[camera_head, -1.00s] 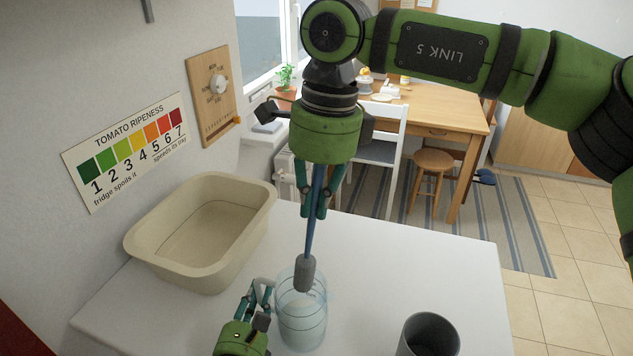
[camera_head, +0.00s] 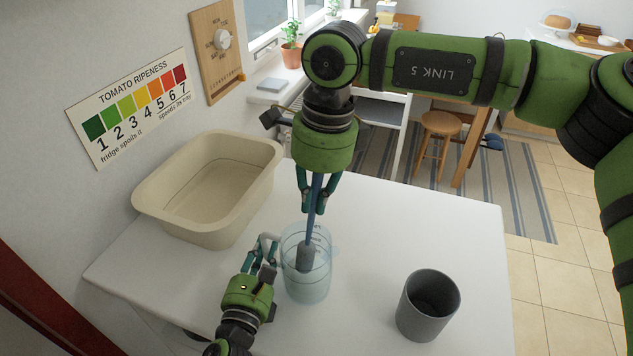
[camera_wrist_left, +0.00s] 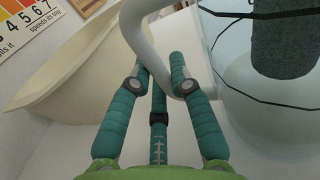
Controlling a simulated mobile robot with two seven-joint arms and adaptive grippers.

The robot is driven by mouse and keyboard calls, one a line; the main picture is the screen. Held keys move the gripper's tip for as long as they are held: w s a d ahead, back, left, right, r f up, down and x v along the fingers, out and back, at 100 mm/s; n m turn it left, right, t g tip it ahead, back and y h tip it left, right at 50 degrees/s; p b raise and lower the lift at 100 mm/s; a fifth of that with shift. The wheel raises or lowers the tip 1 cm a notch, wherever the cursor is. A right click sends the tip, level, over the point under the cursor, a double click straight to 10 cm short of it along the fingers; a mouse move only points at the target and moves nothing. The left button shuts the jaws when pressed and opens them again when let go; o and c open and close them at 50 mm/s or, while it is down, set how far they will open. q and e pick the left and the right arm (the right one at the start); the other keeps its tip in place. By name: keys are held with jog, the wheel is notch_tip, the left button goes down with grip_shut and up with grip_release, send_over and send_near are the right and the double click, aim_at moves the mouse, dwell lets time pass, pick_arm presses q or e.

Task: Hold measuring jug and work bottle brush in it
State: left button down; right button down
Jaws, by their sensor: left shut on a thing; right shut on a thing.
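The clear measuring jug (camera_head: 318,280) stands upright on the white table, with dark lines around its wall. My left gripper (camera_head: 262,258) is shut on the jug's pale handle at its left side; the handle passes between the teal fingers in the left wrist view (camera_wrist_left: 158,78). My right gripper (camera_head: 311,203) is above the jug, shut on the blue shaft of the bottle brush (camera_head: 314,220). The brush points down, slightly tilted, and its grey head (camera_head: 305,257) is inside the jug's upper part. The head also shows through the jug wall in the left wrist view (camera_wrist_left: 285,40).
A beige basin (camera_head: 150,206) stands on the table (camera_head: 370,225) behind and left of the jug. A dark grey cup (camera_head: 420,318) stands to the right. The tabletop between jug and cup is clear. A wall stands at the left.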

aim_at(311, 219)
jog(key=shift+a+f, duration=0.15)
jog(key=shift+f, duration=1.05)
jog(key=shift+a+f, duration=0.15)
jog(key=shift+f, duration=1)
